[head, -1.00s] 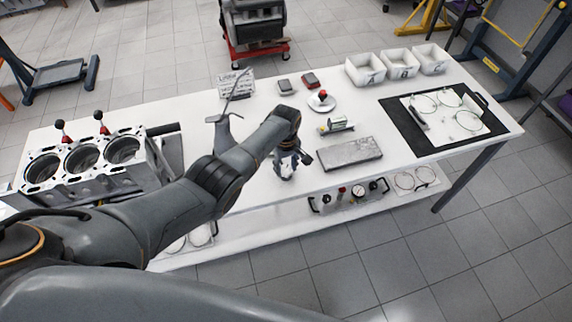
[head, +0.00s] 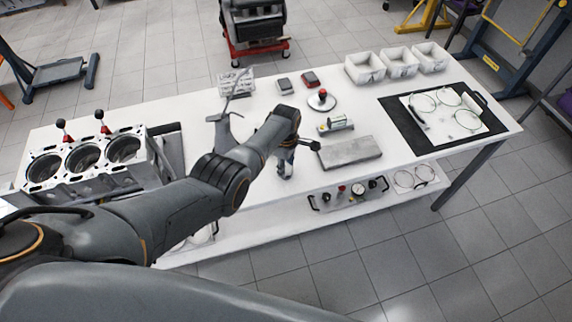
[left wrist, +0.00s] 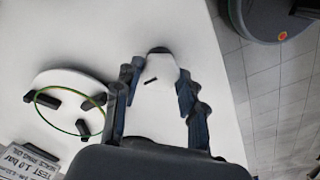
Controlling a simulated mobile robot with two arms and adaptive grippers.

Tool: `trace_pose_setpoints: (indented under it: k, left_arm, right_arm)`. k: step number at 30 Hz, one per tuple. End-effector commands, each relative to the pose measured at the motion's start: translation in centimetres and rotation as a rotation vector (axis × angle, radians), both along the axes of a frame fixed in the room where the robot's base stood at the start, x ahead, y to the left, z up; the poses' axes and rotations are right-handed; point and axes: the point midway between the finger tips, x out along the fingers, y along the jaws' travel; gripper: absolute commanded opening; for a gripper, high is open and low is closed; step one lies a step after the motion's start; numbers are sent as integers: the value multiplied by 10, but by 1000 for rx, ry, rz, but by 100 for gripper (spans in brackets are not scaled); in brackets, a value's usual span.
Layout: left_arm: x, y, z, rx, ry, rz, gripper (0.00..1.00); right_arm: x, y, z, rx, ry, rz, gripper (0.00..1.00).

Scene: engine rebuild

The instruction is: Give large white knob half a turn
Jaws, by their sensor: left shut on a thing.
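My left gripper (head: 286,172) is over the front middle of the white table (head: 240,187), pointing down. In the left wrist view its fingers (left wrist: 157,88) are on both sides of the large white knob (left wrist: 155,68), which has a short dark mark on its top, and are shut on it. In the head view the knob is hidden behind the gripper and arm. My right gripper is not in view.
Left of the knob in the left wrist view are a white disc (left wrist: 70,82) with black blocks and a green ring (left wrist: 48,119), and a printed sign (left wrist: 28,163). A grey block (head: 350,153) lies right of the gripper. An engine block (head: 85,163) stands at left.

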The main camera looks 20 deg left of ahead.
Motion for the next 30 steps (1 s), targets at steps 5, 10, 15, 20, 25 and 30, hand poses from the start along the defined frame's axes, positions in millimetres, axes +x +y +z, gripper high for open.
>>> trace_pose_setpoints:
  k: [5,10,15,20,25,30]
  left_arm:
    - [2,1,2,2,-5,10,9]
    - [2,1,2,2,-5,9,9]
    - [2,1,2,2,-5,9,55]
    - [1,1,1,1,-3,8,63]
    - [1,0,1,1,-2,8,63]
    - [1,0,5,-1,-3,8,63]
  right_arm:
    - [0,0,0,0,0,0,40]
    - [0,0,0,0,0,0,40]
    - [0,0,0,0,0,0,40]
    - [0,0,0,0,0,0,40]
    - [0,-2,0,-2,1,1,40]
    - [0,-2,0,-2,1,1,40]
